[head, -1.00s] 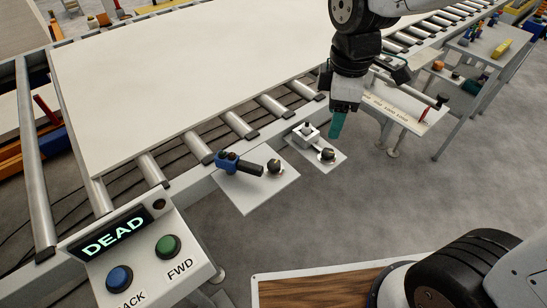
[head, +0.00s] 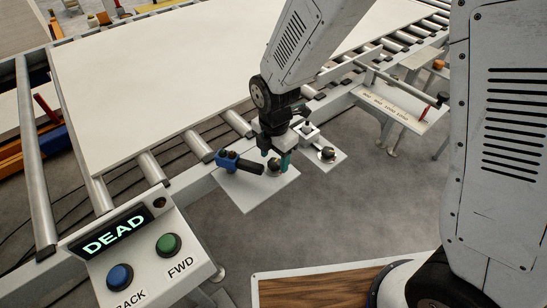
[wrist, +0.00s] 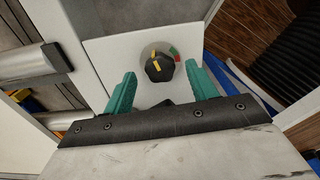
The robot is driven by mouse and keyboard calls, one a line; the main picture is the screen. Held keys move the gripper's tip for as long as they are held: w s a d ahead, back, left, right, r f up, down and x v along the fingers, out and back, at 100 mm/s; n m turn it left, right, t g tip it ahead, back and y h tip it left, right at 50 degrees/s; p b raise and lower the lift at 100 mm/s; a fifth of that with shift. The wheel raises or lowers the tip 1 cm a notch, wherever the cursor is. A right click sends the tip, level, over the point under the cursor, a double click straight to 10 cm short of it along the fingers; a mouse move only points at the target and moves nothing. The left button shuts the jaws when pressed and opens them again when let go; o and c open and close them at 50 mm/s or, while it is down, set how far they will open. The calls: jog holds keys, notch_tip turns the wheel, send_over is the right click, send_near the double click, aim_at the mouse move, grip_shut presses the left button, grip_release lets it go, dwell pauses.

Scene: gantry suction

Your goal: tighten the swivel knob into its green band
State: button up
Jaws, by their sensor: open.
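The knob (wrist: 160,68) is black with a yellow pointer line and sits on a round dial on a pale plate (wrist: 100,48). Green and red bands show at the dial's right in the wrist view; the pointer line lies toward the left, away from the green. My gripper (wrist: 160,73) is open, its teal fingers on either side of the knob and a little short of it in the picture; contact cannot be told. In the head view my gripper (head: 279,163) hangs over the left plate (head: 250,196) and largely hides the knob there.
A blue fitting with a black handle (head: 228,160) stands close left of my gripper. A second plate with another knob (head: 327,154) is on the right. Conveyor rollers and a large white panel (head: 170,70) lie behind. A control box (head: 140,262) reads DEAD.

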jog(key=shift+f, duration=0.55)
jog(key=c, duration=1)
jog(key=shift+a, duration=0.1)
jog(key=shift+m, duration=3)
jog(key=shift+s+d, duration=0.1)
jog(key=shift+d, duration=0.1)
